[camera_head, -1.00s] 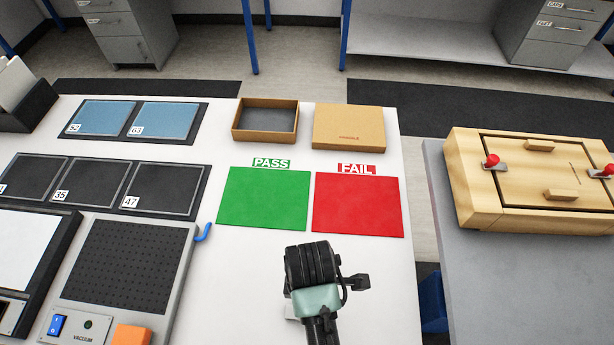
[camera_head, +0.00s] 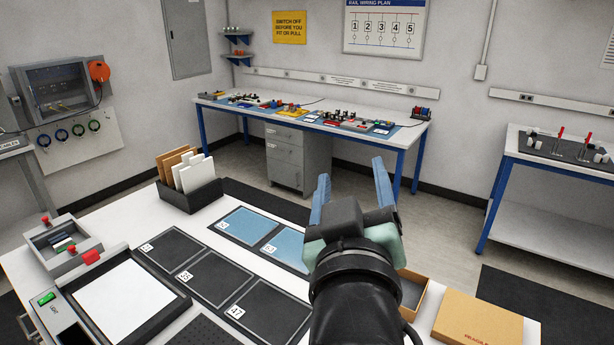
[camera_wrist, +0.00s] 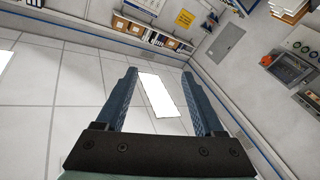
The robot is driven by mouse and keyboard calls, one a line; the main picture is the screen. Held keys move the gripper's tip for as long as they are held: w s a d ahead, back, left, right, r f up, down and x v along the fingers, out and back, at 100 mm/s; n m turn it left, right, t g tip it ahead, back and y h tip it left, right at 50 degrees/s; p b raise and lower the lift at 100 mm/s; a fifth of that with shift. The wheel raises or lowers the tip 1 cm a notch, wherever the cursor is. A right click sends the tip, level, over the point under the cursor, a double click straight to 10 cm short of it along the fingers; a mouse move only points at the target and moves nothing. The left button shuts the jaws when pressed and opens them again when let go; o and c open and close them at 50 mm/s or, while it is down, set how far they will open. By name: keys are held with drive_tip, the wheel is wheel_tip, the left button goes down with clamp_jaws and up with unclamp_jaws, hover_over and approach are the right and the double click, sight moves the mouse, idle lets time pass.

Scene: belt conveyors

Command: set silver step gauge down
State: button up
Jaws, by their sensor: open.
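I do not make out a silver step gauge in either view. My gripper (camera_head: 350,170) is raised above the white bench in the head view, its two blue fingers spread and pointing up and away. Nothing shows between the fingers. In the wrist view my gripper (camera_wrist: 159,75) is also open and empty, facing the ceiling and upper wall. My arm hides part of the bench, including where the green PASS and red FAIL pads lay earlier.
The white bench (camera_head: 130,215) carries blue pads (camera_head: 242,225), dark numbered pads (camera_head: 208,276) and a black holder with upright boards (camera_head: 190,180). An open cardboard box (camera_head: 412,290) and a closed brown box (camera_head: 478,325) stand at right. A long equipment table (camera_head: 310,115) stands behind.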

drive_tip(key=s+a+r+m+t+y, duration=0.1)
drive_tip(key=s+r+t, duration=0.3)
drive_tip(key=r, duration=0.6)
drive_tip(key=s+a+r+m+t+y, duration=0.1)
drive_tip(key=s+a+r+t, duration=0.3)
drive_tip(key=s+r, duration=0.4)
wheel_tip(320, 180, up, 3)
drive_tip(key=shift+s+r+m+t, duration=0.15)
drive_tip(key=shift+m+t, duration=0.15)
drive_tip(key=shift+m, duration=0.4)
